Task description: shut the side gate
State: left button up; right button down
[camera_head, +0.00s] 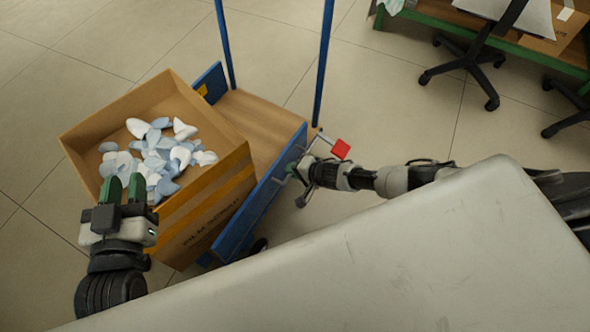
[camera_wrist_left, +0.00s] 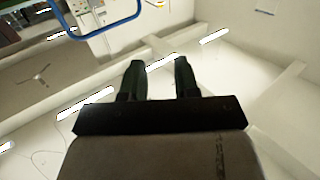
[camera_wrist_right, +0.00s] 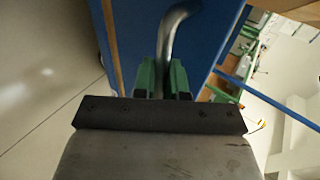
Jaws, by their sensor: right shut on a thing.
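The side gate appears to be the blue panel (camera_head: 262,195) along the near right side of a cart with a wooden deck (camera_head: 255,125). I cannot tell surely from here how far it stands open. My right gripper (camera_head: 294,171) is at the outer face of this panel, shut on a bent metal bar (camera_wrist_right: 170,45). In the right wrist view the bar runs between the green fingers, with the blue panel (camera_wrist_right: 140,30) close behind. My left gripper (camera_head: 124,188) is open and empty near the cardboard box.
A cardboard box (camera_head: 215,185) full of pale blue and white pieces (camera_head: 155,155) stands at the cart's left. Two blue posts (camera_head: 325,60) rise from the cart's far side. Office chairs (camera_head: 470,65) and a green-framed table (camera_head: 420,20) are far right. Floor between is clear.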

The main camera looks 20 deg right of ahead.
jog(key=shift+w+a+r, duration=0.1)
jog(key=shift+w, duration=0.05)
jog(key=c, duration=1.2)
grip_release()
pick_arm(q)
jog(key=shift+a, duration=0.1)
